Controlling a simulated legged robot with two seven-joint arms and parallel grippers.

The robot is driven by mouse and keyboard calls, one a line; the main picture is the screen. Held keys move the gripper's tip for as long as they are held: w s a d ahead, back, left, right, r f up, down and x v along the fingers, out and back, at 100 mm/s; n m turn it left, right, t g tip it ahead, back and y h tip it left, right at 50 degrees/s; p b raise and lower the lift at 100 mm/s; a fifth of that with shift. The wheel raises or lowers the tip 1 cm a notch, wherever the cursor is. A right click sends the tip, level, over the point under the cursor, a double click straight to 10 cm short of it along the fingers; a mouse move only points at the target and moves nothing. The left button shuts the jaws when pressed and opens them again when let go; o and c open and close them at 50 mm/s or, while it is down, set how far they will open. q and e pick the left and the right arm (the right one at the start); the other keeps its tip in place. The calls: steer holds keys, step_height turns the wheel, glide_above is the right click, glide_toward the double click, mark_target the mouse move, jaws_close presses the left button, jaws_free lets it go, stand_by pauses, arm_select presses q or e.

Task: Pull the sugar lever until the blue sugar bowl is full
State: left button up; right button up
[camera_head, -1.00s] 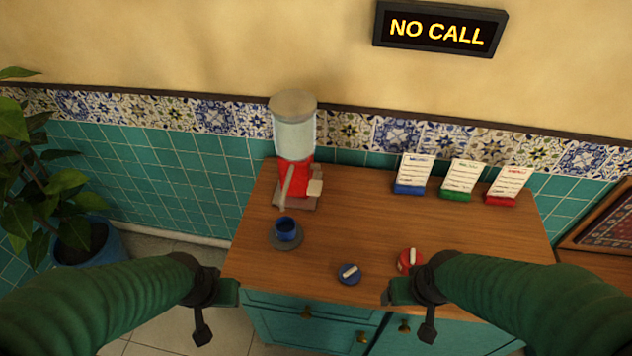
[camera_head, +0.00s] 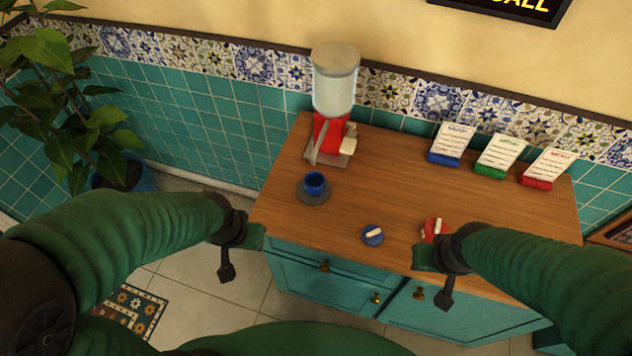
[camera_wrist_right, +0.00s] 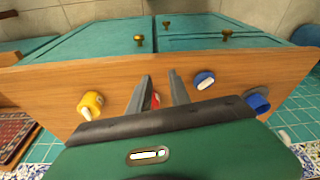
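The sugar dispenser (camera_head: 335,90) stands at the back left of the wooden counter, with a clear jar on a red base. Its grey lever (camera_head: 319,144) slants down at the front. The blue sugar bowl (camera_head: 315,184) sits on a grey saucer (camera_head: 313,197) in front of it; its fill cannot be told. My left gripper (camera_head: 256,237) is off the counter's front left edge, away from bowl and lever; its fingers are unclear. My right gripper (camera_head: 426,257) is at the front edge by a red-based knob (camera_head: 432,227). In the right wrist view its fingers (camera_wrist_right: 161,78) are apart and hold nothing.
A blue knob (camera_head: 372,235) lies near the front edge. A yellow knob (camera_wrist_right: 91,104) shows in the right wrist view. Three card holders (camera_head: 494,157) stand at the back right. A potted plant (camera_head: 70,120) stands left. The counter middle is clear.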

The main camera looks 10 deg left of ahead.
jaws_close()
stand_by(1.1)
